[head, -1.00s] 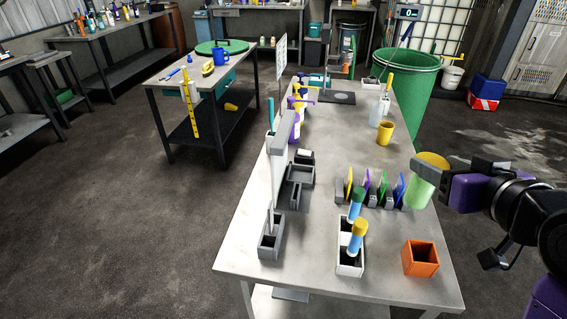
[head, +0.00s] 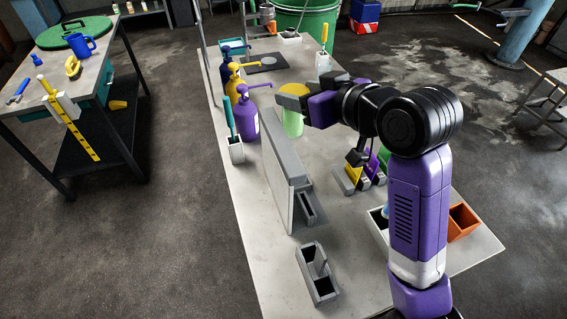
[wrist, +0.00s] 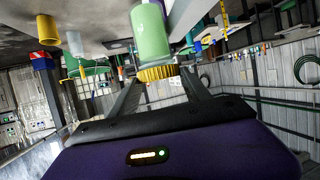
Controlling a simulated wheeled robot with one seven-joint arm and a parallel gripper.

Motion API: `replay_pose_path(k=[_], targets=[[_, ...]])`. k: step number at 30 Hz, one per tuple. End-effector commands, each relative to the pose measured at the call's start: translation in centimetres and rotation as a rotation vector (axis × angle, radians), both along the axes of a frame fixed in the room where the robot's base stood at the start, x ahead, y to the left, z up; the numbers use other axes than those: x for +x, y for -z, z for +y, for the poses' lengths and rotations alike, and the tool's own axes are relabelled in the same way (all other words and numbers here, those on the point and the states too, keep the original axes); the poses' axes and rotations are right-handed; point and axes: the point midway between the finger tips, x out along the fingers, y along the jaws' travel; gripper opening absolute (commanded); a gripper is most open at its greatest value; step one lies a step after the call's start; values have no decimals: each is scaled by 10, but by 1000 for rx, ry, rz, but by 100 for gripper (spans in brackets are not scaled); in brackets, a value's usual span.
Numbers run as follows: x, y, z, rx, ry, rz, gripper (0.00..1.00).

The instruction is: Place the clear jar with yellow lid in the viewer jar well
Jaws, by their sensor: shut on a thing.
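The clear jar (head: 292,122), tinted green, has a yellow lid (head: 292,90) and hangs upright above the bench. My gripper (head: 306,103) is shut on it near the lid. In the wrist view the jar (wrist: 152,35) shows upside down, with its ribbed yellow lid (wrist: 158,73) between my fingers. A grey upright panel (head: 281,185) with a small open grey compartment (head: 309,208) at its foot stands nearer than the jar; it may be the viewer. A separate grey two-slot box (head: 318,275) stands in front of it. I cannot tell which opening is the jar well.
A purple pump bottle (head: 245,118) and a white holder (head: 236,150) stand left of the jar. My arm partly hides a rack of coloured pieces (head: 352,180), a white box (head: 377,220) and an orange box (head: 462,222).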

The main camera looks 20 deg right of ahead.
Motion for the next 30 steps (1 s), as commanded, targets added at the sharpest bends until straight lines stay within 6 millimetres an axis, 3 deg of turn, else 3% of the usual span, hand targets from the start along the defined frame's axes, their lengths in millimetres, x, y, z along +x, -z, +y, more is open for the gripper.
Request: replay_pose_path(k=[3,12,30], targets=[[-1,33,0,3,1,8,0],[-1,104,0,4,0,7,0],[0,175,1,1,-1,2,0]])
